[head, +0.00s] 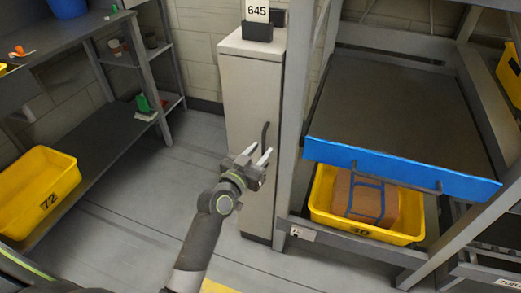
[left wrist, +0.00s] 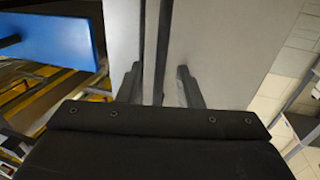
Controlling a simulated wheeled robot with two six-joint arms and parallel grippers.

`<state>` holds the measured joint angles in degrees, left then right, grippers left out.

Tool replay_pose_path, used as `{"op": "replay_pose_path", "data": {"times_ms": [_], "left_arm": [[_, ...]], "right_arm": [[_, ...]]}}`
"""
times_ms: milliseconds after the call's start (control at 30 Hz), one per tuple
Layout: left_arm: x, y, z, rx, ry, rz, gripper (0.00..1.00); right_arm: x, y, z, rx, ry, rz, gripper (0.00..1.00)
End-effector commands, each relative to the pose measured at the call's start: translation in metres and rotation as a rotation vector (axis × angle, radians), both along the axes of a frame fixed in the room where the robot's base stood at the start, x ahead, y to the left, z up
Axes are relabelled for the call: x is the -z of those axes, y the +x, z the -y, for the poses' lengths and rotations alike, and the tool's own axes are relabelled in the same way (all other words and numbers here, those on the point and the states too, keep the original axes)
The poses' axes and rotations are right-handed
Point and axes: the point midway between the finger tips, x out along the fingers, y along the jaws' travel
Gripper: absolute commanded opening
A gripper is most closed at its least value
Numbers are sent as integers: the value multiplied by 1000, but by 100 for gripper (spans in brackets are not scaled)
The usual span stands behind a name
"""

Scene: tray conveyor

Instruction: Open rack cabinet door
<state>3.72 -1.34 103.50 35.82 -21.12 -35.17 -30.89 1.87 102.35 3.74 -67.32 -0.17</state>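The narrow light-grey cabinet (head: 247,95) stands upright in the middle of the head view, with its door face closed. A dark vertical handle (head: 265,137) is on the door's right side. My left gripper (head: 258,158) is at the door front, right by the handle's lower part, with its fingers apart. In the left wrist view, the pale door (left wrist: 215,45) fills the middle. A dark upright bar, which looks like the handle (left wrist: 164,45), runs between the open fingers (left wrist: 158,82). I cannot tell whether either finger touches it. My right gripper is not in view.
A rack with a blue-fronted shelf (head: 400,167) stands close on the cabinet's right, with a yellow bin (head: 322,205) holding a brown box (head: 372,197) below. A sign reading 645 (head: 258,12) is on the cabinet top. Shelving with a yellow bin (head: 35,190) is at left. Floor before the cabinet's left is clear.

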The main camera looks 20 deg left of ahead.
Motion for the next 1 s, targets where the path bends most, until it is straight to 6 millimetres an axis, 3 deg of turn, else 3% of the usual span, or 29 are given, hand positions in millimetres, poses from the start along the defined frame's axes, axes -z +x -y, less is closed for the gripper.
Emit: {"op": "replay_pose_path", "data": {"times_ms": [400, 667, 1000], "left_arm": [[0, 8, 2, 0, 1, 0, 33], [0, 8, 2, 0, 1, 0, 0], [0, 7, 1, 1, 1, 0, 0]], "right_arm": [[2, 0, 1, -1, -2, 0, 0], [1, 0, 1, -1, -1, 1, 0], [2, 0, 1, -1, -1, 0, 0]]}}
